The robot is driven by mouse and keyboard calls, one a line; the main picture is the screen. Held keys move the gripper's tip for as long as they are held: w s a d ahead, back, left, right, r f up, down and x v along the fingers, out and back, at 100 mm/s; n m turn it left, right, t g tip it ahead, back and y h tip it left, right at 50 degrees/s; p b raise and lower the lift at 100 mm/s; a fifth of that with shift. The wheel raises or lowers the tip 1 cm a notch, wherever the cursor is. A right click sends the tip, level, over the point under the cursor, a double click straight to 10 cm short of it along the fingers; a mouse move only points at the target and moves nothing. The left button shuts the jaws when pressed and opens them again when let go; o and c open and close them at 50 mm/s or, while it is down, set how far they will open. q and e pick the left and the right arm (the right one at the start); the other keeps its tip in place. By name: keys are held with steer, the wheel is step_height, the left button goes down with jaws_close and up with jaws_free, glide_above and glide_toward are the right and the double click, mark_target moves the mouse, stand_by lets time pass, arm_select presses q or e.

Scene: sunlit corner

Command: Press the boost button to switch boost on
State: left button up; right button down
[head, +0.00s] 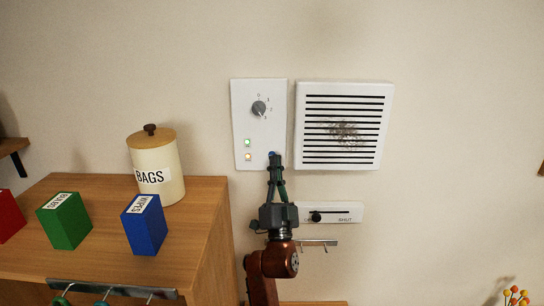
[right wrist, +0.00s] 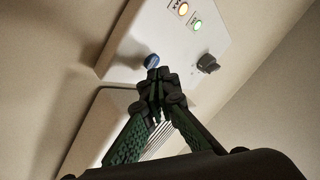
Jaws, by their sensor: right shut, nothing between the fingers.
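A white control panel (head: 243,122) is on the wall, with a dark dial (head: 259,108) and two small lamps at lower left. The upper lamp (head: 248,142) glows green and the lower lamp (head: 248,157) glows orange. A round blue button (right wrist: 152,61) is at the panel's lower right; in the head view only a bit of blue (head: 272,153) shows above my fingertips. My right gripper (head: 275,160) is shut and empty, its tips right by the button. In the right wrist view the gripper (right wrist: 155,76) overlaps the button's edge; I cannot tell whether they touch.
A slatted white vent (head: 344,90) is right of the panel. A slider plate (head: 348,205) marked SHUT is below it, beside my right arm. A wooden cabinet (head: 95,185) at left holds a BAGS canister (head: 158,165) and coloured boxes. Bare wall lies above.

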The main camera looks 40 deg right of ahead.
steer(key=shift+s+a+p, duration=0.3)
steer(key=shift+s+a, duration=0.65)
steer(key=shift+s, duration=0.2)
steer(key=shift+s+a+p, duration=0.25)
steer(key=shift+s+a, duration=0.7)
steer(key=shift+s, duration=0.2)
